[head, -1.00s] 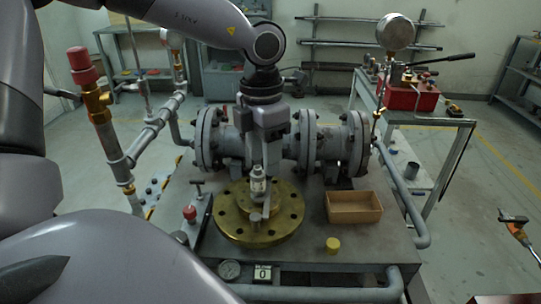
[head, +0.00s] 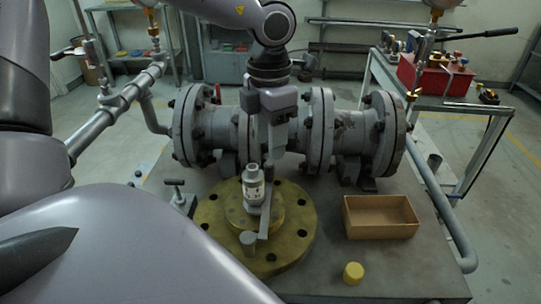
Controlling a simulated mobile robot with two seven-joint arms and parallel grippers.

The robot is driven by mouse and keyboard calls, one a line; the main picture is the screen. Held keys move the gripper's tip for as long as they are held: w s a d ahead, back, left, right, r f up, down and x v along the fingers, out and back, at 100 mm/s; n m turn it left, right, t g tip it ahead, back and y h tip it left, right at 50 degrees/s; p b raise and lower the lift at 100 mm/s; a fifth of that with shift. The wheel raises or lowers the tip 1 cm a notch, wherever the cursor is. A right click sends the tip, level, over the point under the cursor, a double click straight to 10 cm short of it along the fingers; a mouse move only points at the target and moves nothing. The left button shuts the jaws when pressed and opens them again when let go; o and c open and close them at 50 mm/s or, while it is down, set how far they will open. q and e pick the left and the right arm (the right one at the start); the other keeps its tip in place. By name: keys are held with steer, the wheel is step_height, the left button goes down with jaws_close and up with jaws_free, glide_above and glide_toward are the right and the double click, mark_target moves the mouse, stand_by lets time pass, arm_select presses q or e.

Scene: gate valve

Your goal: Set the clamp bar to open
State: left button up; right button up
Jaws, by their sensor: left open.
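A round brass flange plate (head: 295,237) lies on the bench. A narrow grey bar (head: 264,222), which looks like the clamp bar, runs from beside the cylinder toward me. A short grey post (head: 248,242) is close to the bar's near end. My left gripper (head: 269,158) points down, open, just above and behind the cylinder. Its fingertips blend with the grey pipework, and I cannot tell whether they touch anything. My right gripper is not in view.
Large flanged grey pipework (head: 320,130) stands behind the plate. An open cardboard box (head: 381,232) and a yellow cap (head: 353,272) are to the right on the bench (head: 430,265). A small T-handle (head: 174,184) stands at left. My own arm covers the lower left.

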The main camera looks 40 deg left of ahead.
mark_target(269, 163)
arm_select(q)
step_height(269, 163, down, 6)
steer(key=b, duration=0.3)
steer(key=shift+f, duration=0.1)
steer(key=shift+f+b, duration=0.3)
steer(key=shift+f, duration=0.2)
jaws_close()
